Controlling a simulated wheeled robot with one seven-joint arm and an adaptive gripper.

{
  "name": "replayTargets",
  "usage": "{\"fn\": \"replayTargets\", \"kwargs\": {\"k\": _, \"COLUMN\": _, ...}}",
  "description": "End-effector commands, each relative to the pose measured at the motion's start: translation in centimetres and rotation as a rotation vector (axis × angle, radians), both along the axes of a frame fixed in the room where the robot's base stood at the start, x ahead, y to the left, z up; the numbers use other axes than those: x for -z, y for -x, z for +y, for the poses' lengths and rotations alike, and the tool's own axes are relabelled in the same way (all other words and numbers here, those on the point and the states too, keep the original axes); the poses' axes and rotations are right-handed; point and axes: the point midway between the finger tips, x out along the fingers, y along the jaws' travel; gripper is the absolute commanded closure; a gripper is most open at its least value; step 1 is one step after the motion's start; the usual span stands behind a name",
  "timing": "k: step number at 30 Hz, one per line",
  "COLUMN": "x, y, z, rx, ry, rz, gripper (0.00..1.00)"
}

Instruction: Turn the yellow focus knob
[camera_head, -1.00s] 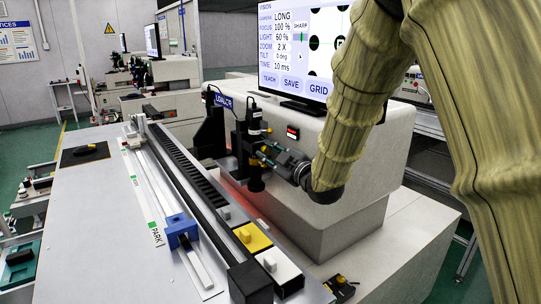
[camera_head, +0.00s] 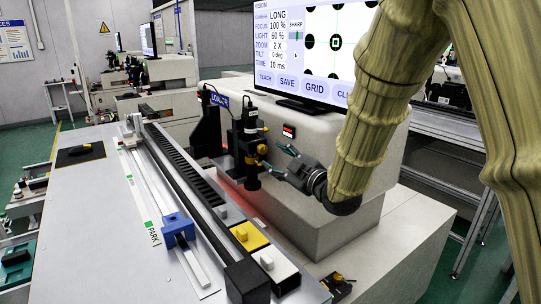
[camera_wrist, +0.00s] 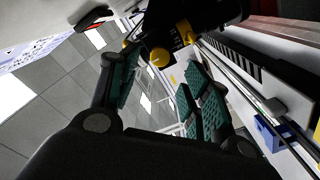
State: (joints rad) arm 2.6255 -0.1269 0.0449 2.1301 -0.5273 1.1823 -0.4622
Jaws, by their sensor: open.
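The yellow focus knob (camera_head: 262,149) sits on the side of the black camera unit (camera_head: 247,135), which hangs upright over the rail. A second yellow knob (camera_head: 250,160) is just below it. My gripper (camera_head: 275,157) is to the right of the unit, its fingers spread and pointing at the knobs, with nothing held. In the wrist view, my gripper (camera_wrist: 162,80) has teal pads standing apart. A round yellow knob (camera_wrist: 159,57) shows between and beyond the fingertips, with another yellow knob (camera_wrist: 185,33) at its upper right. I cannot tell which of these is the focus knob.
A monitor (camera_head: 305,50) on the pale housing reads FOCUS 100 % and shows black dots with a green-marked centre. The rail (camera_head: 185,165) runs along the table, with a blue clamp (camera_head: 178,230) and yellow (camera_head: 249,236) and white (camera_head: 275,265) blocks at its near end.

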Motion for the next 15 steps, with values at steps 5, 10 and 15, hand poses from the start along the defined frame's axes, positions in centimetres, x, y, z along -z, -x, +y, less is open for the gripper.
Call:
{"fn": "replayTargets", "kwargs": {"k": 5, "x": 0.0, "y": 2.6, "z": -1.8, "rx": 0.001, "ry": 0.0, "rz": 0.002, "gripper": 0.52}}
{"fn": "replayTargets", "kwargs": {"k": 10, "x": 0.0, "y": 4.2, "z": -2.9, "rx": 0.0, "ry": 0.0, "rz": 0.0, "gripper": 0.52}}
{"fn": "replayTargets", "kwargs": {"k": 15, "x": 0.1, "y": 5.0, "z": -3.3, "rx": 0.0, "ry": 0.001, "rz": 0.001, "gripper": 0.52}}
